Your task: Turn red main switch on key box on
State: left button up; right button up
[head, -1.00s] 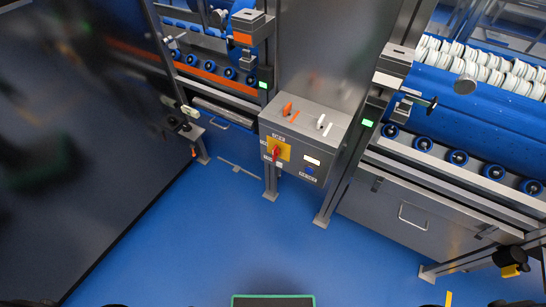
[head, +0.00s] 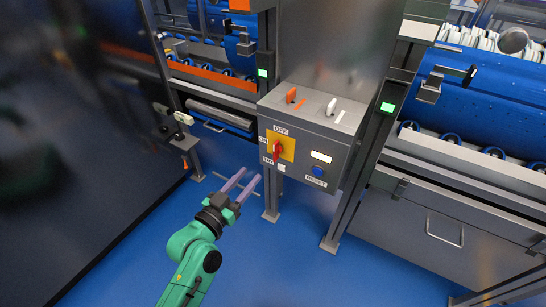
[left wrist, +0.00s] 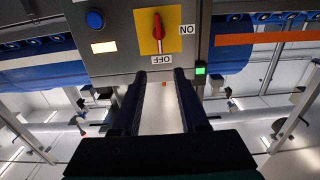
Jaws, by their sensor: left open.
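The grey key box (head: 302,141) stands at the middle of the head view. On its front is a yellow plate (head: 288,147) with the red main switch (head: 277,151). The handle runs upright, in line with the OFF label above it; the ON label is at the plate's left. In the left wrist view the box is upside down, with the red switch (left wrist: 158,28) straight ahead and uncovered. My left gripper (head: 250,175) is open and empty, below and left of the switch, apart from the box. Its fingers also show in the wrist view (left wrist: 160,76). My right gripper is out of sight.
An orange switch (head: 291,95) and a white switch (head: 331,107) sit on the box's sloped top. A blue button (head: 318,170) is on its front right. Metal posts flank the box. Blue floor (head: 270,265) below is clear.

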aim_at(274, 147)
pick_arm(q)
jog(key=x, duration=1.4)
grip_shut()
